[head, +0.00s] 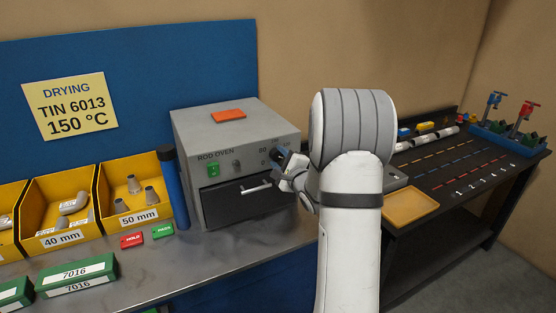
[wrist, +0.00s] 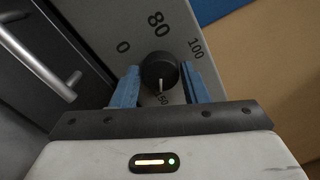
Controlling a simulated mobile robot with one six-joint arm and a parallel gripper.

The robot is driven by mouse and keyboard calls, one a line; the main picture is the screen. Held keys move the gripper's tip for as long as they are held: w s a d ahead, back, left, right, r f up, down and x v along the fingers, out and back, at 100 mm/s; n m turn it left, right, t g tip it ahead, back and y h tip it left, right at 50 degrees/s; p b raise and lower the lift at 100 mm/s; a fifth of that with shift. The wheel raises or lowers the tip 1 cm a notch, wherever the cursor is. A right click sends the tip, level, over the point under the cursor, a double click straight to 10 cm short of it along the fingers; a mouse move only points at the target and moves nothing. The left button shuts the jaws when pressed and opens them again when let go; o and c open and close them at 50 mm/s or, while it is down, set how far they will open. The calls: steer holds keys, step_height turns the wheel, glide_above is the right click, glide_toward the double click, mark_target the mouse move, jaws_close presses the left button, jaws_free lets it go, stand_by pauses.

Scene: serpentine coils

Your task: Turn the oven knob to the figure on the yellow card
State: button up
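The yellow card (head: 71,106) on the blue back panel reads "DRYING TIN 6013 150 °C". The grey rod oven (head: 230,120) stands on the bench. Its black knob (wrist: 159,71) shows in the wrist view, with a white pointer line aimed down the picture at a partly covered figure ending in "50". The figures 0, 80 and 100 also show around it. My gripper (wrist: 160,72) has its two blue fingers on either side of the knob, very close to it. I cannot tell whether they press on it. In the head view my arm partly hides the knob.
A dark blue cylinder (head: 173,186) stands left of the oven. Yellow bins (head: 140,218) and green boxes (head: 76,275) are further left. A yellow tray (head: 410,207) lies to the right.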

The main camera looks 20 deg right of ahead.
steer(key=o, duration=0.4)
steer(key=s+b, duration=0.1)
steer(key=s, duration=0.7)
steer(key=shift+d+b, duration=0.15)
steer(key=shift+b, duration=0.25)
steer(key=shift+w, duration=0.1)
steer(key=s+a+n+g, duration=0.5)
steer(key=s+a+n, duration=0.1)
steer(key=s, duration=0.3)
steer(key=s+a+f+n+g, duration=0.1)
steer(key=s+a+n+g, duration=0.4)
steer(key=s+a+n, duration=0.2)
steer(key=s+a+n+g, duration=0.4)
steer(key=s+a+n, duration=0.2)
steer(key=s+n, duration=0.3)
steer(key=shift+s+a+f+n+g+h, duration=0.1)
steer(key=shift+s+n+g+h, duration=0.1)
steer(key=shift+s, duration=0.55)
steer(key=shift+s+a+f+n+g+h, duration=0.1)
steer(key=shift+s+g, duration=0.1)
steer(key=shift+s, duration=0.5)
